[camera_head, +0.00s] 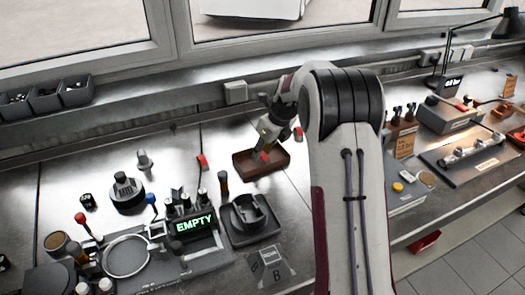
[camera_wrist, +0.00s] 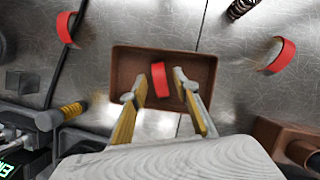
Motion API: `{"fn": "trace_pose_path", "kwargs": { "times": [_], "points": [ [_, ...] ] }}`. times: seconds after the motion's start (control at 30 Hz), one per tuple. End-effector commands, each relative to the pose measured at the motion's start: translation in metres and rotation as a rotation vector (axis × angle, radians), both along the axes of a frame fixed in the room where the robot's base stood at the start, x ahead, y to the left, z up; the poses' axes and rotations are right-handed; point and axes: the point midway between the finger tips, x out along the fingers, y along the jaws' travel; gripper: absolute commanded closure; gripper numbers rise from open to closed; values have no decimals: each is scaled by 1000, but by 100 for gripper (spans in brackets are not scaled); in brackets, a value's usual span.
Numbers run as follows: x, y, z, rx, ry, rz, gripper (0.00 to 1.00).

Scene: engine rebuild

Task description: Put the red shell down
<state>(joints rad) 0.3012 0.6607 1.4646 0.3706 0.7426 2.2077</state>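A red shell (camera_wrist: 161,80), a small curved piece, shows inside the brown tray (camera_wrist: 122,72) in the wrist view, between my two fingertips. My gripper (camera_wrist: 160,84) is over the tray with its fingers apart, and a narrow gap shows on each side of the shell. The shell appears to lie on the tray floor, though its exact height is hard to tell. In the head view my gripper (camera_head: 262,149) points down into the tray (camera_head: 273,172), and a bit of red shows at its tips. Two more red shells lie on the metal bench, left (camera_wrist: 66,28) and right (camera_wrist: 279,55) of the tray.
A dark round fixture (camera_head: 250,217) stands in front of the tray. A display reading EMPTY (camera_head: 194,224) and several knobs are to the left. A coil spring (camera_wrist: 240,8) lies beyond the tray. Bare metal bench surrounds the tray's far side.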

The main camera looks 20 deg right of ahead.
Motion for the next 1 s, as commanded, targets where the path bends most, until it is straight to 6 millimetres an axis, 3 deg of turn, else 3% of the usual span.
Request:
{"fn": "trace_pose_path", "kwargs": {
  "times": [0.27, 0.8, 1.0],
  "points": [
    [-5, -2, 17, 0, -2, 0, 70],
    [-32, -14, 88, 0, -3, -2, 70],
    [-39, -17, 107, -1, -3, -1, 70]
  ]
}}
